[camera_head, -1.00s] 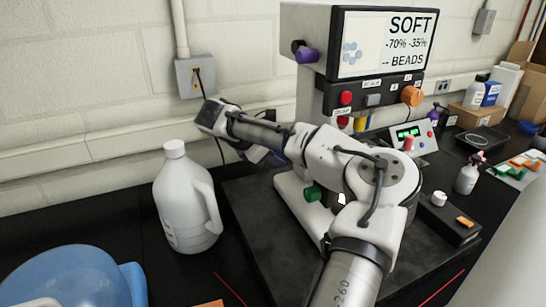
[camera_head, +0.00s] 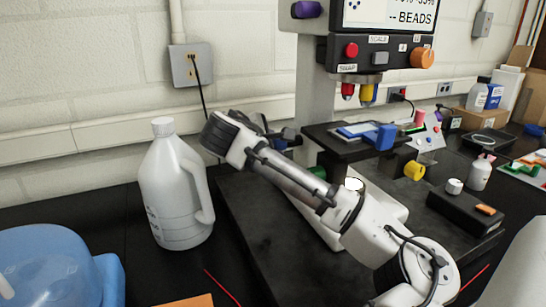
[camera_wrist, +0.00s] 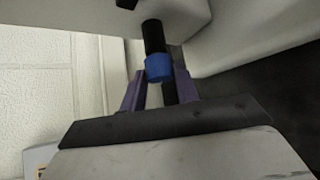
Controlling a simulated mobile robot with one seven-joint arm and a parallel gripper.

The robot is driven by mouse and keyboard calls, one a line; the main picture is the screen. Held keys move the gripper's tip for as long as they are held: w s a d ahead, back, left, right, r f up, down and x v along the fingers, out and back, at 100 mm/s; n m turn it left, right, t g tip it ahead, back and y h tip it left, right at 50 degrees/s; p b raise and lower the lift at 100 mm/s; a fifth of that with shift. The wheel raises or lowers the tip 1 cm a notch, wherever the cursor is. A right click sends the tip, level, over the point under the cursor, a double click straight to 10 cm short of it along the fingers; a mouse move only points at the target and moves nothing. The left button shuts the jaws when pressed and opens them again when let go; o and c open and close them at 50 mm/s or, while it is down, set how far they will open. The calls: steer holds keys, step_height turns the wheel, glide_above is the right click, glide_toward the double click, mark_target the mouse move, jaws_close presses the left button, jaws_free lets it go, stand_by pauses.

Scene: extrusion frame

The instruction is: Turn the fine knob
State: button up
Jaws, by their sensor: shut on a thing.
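In the wrist view, a blue knob (camera_wrist: 159,68) sits on a black shaft (camera_wrist: 153,36) that comes out of a pale body. The purple fingers of my gripper (camera_wrist: 160,77) are on either side of the knob, shut on it. In the head view, my gripper (camera_head: 284,138) is at the far left side of the microscope, behind my arm, and its grip is too small to make out. A green knob (camera_head: 317,172) shows partly behind my arm, and a yellow knob (camera_head: 413,170) sticks out on the right. No label tells which knob is the fine one.
The microscope stage (camera_head: 352,150) carries a blue piece (camera_head: 386,137) at its right. A white jug (camera_head: 175,190) stands left of my arm. A blue tub (camera_head: 45,262) is at the front left. A black box (camera_head: 462,215) stands at the right. The wall is close behind.

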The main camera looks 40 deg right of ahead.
steer(key=shift+f+t+b, duration=0.15)
steer(key=shift+t+b, duration=0.15)
steer(key=shift+b, duration=0.15)
steer(key=o, duration=1)
steer(key=shift+c, duration=0.2)
steer(key=shift+a, duration=0.1)
steer(key=b+v, duration=0.2)
steer(key=v, duration=1.1)
steer(key=shift+s+a, duration=0.15)
steer(key=shift+a, duration=0.2)
